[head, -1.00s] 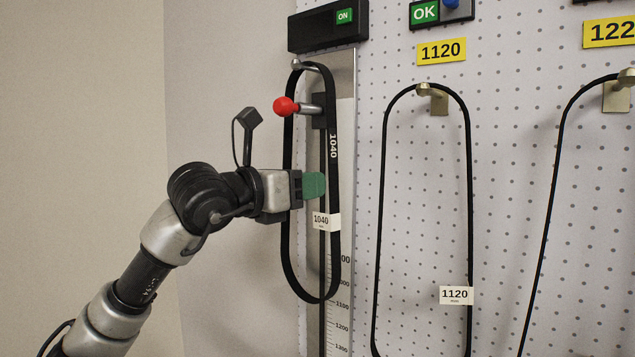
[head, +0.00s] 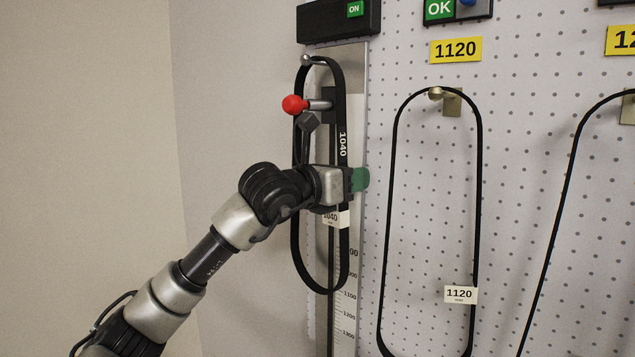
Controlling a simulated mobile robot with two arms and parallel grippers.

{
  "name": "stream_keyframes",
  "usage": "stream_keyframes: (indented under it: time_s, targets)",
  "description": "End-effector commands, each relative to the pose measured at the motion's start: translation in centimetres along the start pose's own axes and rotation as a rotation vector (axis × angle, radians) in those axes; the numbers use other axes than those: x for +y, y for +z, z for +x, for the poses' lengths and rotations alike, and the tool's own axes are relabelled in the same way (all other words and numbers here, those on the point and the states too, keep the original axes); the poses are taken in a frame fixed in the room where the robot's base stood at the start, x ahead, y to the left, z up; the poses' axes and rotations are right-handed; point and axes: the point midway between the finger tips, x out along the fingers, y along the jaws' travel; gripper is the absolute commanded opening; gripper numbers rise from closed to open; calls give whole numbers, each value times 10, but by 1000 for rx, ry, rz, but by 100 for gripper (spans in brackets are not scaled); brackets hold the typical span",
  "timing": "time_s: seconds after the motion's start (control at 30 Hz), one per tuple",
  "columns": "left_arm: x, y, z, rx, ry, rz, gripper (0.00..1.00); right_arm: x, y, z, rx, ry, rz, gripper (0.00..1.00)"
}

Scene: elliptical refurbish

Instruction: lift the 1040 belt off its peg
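The black 1040 belt (head: 342,122) hangs as a long narrow loop from a small metal peg (head: 306,60) at its top, in front of a vertical measuring scale. A white 1040 tag is on its right strand, partly hidden by my gripper. My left gripper (head: 358,180) comes in from the left, at about mid-height of the loop. Its green-padded fingertips reach just right of the belt's right strand and overlap it in the picture. Whether the fingers are around the strand or only in front of it, and how far they are open, I cannot tell. My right gripper is out of view.
A red-knobbed lever (head: 295,105) sticks out across the loop's upper part. A black box (head: 338,20) with a green ON display sits above. To the right, the 1120 belt (head: 480,190) hangs on a pegboard (head: 420,250), with another belt (head: 565,190) beyond it.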

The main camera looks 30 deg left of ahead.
Motion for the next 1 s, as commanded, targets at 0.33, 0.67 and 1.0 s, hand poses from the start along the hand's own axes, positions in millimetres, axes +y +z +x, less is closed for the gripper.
stream_keyframes:
  time_s: [0.33, 0.67, 1.0]
  targets:
    - [0, 0, 0, 0, 0, 0, 0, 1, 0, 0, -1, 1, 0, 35]
    - [0, 1, -1, -1, 0, 0, 0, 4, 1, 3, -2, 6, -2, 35]
    - [-4, 34, -5, -6, -2, -2, 0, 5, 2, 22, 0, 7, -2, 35]
